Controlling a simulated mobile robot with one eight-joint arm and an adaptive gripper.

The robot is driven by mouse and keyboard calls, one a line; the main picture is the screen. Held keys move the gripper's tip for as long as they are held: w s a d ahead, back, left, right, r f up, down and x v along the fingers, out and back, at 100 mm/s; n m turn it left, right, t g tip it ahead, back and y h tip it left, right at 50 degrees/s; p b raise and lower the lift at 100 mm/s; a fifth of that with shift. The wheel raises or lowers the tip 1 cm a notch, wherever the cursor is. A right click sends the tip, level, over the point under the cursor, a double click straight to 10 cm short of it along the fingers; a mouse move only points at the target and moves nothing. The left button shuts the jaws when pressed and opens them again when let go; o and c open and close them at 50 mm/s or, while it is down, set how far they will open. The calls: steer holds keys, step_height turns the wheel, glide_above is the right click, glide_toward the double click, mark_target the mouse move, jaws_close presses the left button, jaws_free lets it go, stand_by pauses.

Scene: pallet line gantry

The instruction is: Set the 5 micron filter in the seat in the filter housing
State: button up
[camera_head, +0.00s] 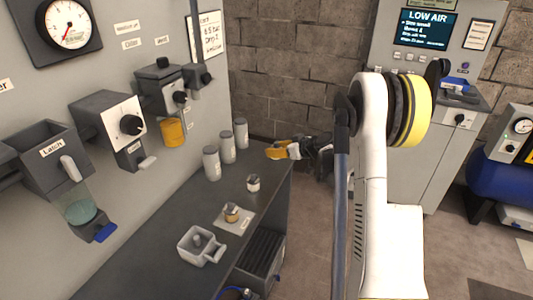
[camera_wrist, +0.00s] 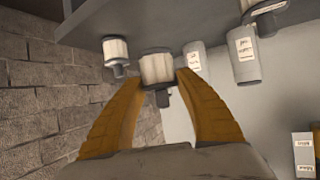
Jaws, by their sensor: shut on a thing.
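My gripper (camera_head: 283,151), with yellow-orange fingers, is above the far end of the bench. In the wrist view its fingertips (camera_wrist: 162,76) are shut on a white pleated filter (camera_wrist: 156,67) with a dark stem; its rating cannot be read. Another white filter (camera_head: 253,183) stands on the bench. A further one (camera_head: 232,212) stands on a pale card.
Several grey labelled canisters (camera_head: 212,163) stand along the wall on the dark bench (camera_head: 150,262). A grey open box (camera_head: 201,246) is near the bench front. Wall units include one with a yellow bowl (camera_head: 173,132). A cabinet (camera_head: 425,110) shows "LOW AIR".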

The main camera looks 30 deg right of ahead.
steer(key=s+d+r+p, duration=0.2)
steer(key=s+d+r, duration=0.1)
steer(key=d, duration=0.3)
steer(key=shift+s+d+r, duration=0.4)
steer(key=shift+r, duration=0.45)
